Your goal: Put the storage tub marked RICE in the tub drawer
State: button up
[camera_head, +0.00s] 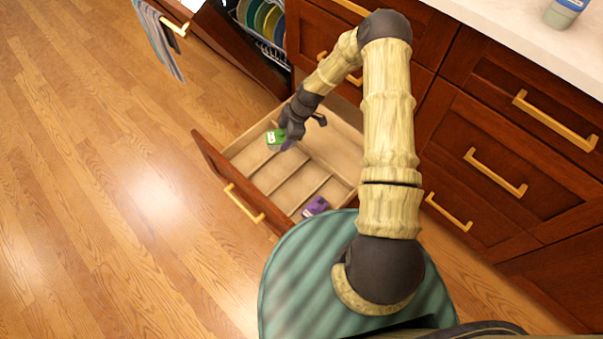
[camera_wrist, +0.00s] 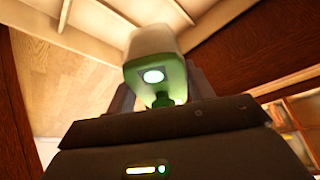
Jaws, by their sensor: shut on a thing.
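A tub with a green top (camera_head: 275,138) is held by my gripper (camera_head: 284,137) at the far-left part of the open drawer (camera_head: 222,168). My gripper is shut on this tub. In the wrist view the tub (camera_wrist: 150,45) has a pale body and a green end and sits between the fingers (camera_wrist: 158,92). No RICE marking can be read on it. Whether the tub touches the drawer floor cannot be told. The drawer is split by thin dividers into several compartments. A purple tub (camera_head: 315,206) lies in the compartment at the near end.
The middle compartments look empty. An open dishwasher with plates (camera_head: 264,20) stands beyond the drawer, and a towel (camera_head: 158,38) hangs at upper left. Closed cabinets (camera_head: 500,150) line the right. A bottle (camera_head: 564,11) stands on the counter (camera_head: 520,22). The wooden floor at left is clear.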

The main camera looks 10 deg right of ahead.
jog(key=w+a+f+n+g+b, duration=0.1)
jog(key=a+f+n+b, duration=0.1)
jog(key=f+b, duration=0.4)
jog(key=w+a+f+n+g+b, duration=0.1)
jog(key=a+f+n+b, duration=0.2)
jog(key=b, duration=0.7)
notch_tip(320, 180, down, 4)
jog(key=shift+a+r+n+g+h, duration=0.1)
jog(key=shift+a+n+g+h, duration=0.25)
jog(key=shift+n, duration=0.65)
jog(key=shift+w+d, duration=0.1)
jog(key=shift+f+b, duration=1.6)
jog(key=shift+f, duration=0.85)
jog(key=shift+f, duration=0.15)
jog(key=shift+f+b, duration=1.5)
jog(key=shift+f, duration=0.85)
